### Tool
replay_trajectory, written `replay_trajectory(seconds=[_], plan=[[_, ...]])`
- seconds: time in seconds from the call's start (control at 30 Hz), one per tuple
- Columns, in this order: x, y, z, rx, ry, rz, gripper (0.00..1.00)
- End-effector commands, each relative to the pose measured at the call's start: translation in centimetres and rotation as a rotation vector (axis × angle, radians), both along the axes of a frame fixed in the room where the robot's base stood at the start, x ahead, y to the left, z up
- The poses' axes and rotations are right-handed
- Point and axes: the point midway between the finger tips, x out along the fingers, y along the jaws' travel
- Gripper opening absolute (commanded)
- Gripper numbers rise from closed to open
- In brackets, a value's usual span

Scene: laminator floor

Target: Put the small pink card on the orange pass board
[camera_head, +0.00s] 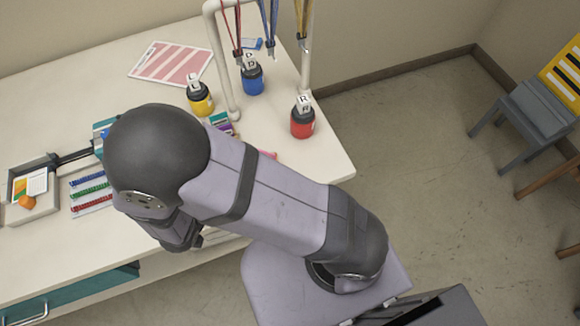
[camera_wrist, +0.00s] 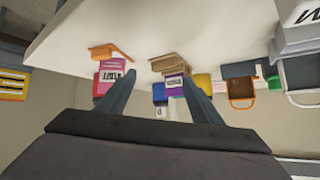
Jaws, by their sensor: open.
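In the wrist view, which shows the table upside down, a pink piece with a white printed label (camera_wrist: 112,66) stands against an orange board-like piece (camera_wrist: 110,50); I cannot tell whether the pink piece is the small card. A pink edge (camera_head: 267,154) shows just behind my arm in the head view, the rest hidden. A tan board (camera_wrist: 172,62) with a purple labelled piece (camera_wrist: 176,84) stands to the right. My gripper (camera_wrist: 157,82) is open, its fingers apart with nothing held between them. In the head view my arm mostly hides the gripper.
Yellow (camera_head: 200,98), blue (camera_head: 252,78) and red (camera_head: 302,120) pots stand near a white lanyard rack (camera_head: 216,50). A pink striped sheet (camera_head: 170,63) lies at the back. A grey tray (camera_head: 40,208) is at left beside coloured combs (camera_head: 90,190). The table's front right is clear.

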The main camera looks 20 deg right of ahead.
Motion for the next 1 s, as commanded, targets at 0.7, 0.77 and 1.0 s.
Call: replay_trajectory(seconds=[0.7, 0.77, 1.0], plan=[[-4.2, -8.9, 6.1, 0.265, 0.719, 0.659, 0.60], [-5.8, -11.0, 6.4, 0.235, 0.780, 0.660, 0.60], [-9.4, -15.4, 7.2, 0.168, 0.915, 0.647, 0.60]])
